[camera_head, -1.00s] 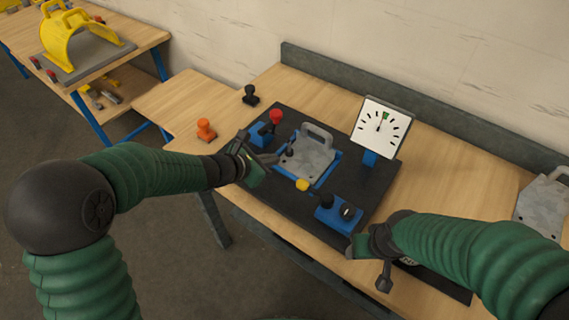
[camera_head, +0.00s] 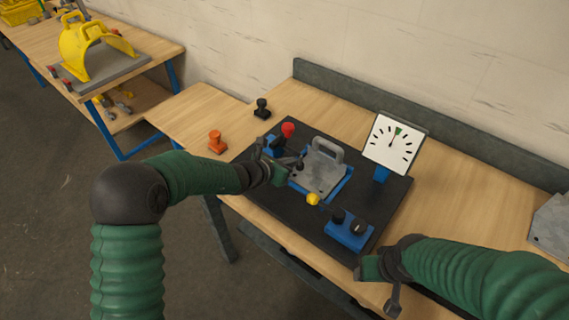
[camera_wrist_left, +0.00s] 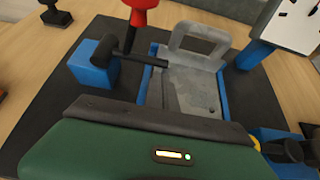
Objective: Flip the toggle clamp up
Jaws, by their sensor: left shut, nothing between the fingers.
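The toggle clamp has a red knob (camera_head: 288,129), a blue block (camera_head: 273,146) and a black arm reaching toward the grey plate. In the left wrist view the red knob (camera_wrist_left: 143,8) is at the top edge, and the black arm (camera_wrist_left: 130,57) lies roughly level beside the blue block (camera_wrist_left: 92,68). My left gripper (camera_head: 290,166) is shut and empty, low beside the grey plate and in front of the clamp; whether it touches anything is unclear. My right gripper (camera_head: 378,278) is near the table's front edge, away from the clamp; its jaws are unclear.
The grey plate with a handle (camera_head: 323,162) sits in a blue holder on a black board (camera_head: 262,208). A yellow knob (camera_head: 313,199), a blue block with black knobs (camera_head: 347,231) and a dial gauge (camera_head: 394,143) stand nearby. Orange (camera_head: 217,141) and black (camera_head: 262,108) pieces stand left.

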